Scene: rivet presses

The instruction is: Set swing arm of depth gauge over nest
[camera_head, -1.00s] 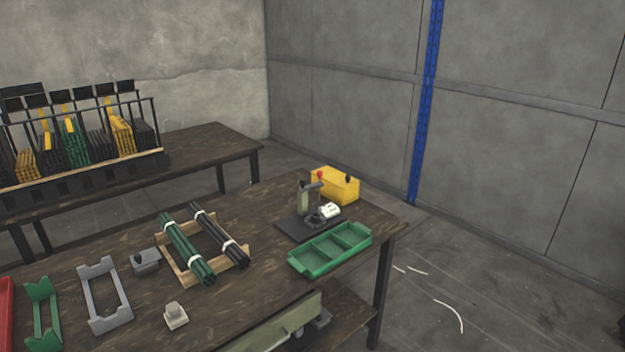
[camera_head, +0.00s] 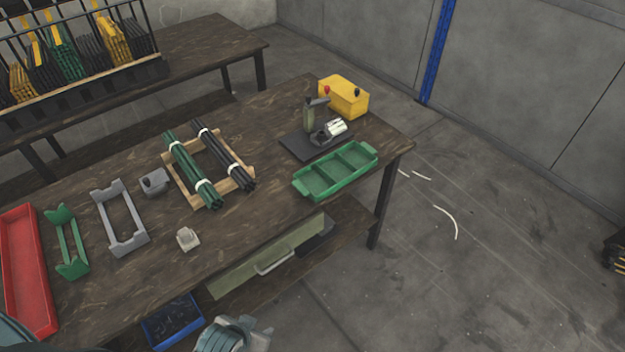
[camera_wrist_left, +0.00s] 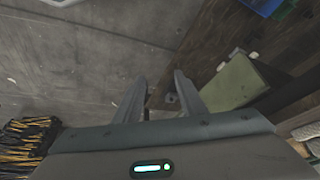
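The depth gauge (camera_head: 309,114) stands at the table's far right corner, an upright olive post on a dark base plate (camera_head: 303,147). Its short dark swing arm (camera_head: 318,102) points right from the post top. A dark round part, perhaps the nest, sits at the post's foot beside a pale cylinder (camera_head: 336,127); whether the arm is over it I cannot tell. My left gripper shows at the bottom of the head view (camera_head: 235,336), in front of the table and far from the gauge. In the left wrist view its fingers (camera_wrist_left: 160,88) are apart and empty. My right gripper is out of view.
A yellow box (camera_head: 344,97) stands behind the gauge, and a green divided tray (camera_head: 337,171) in front of it. Rods on a wooden cradle (camera_head: 194,196) lie to its left. A handled green panel (camera_head: 265,259) and a blue bin (camera_head: 172,321) are under the tabletop.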

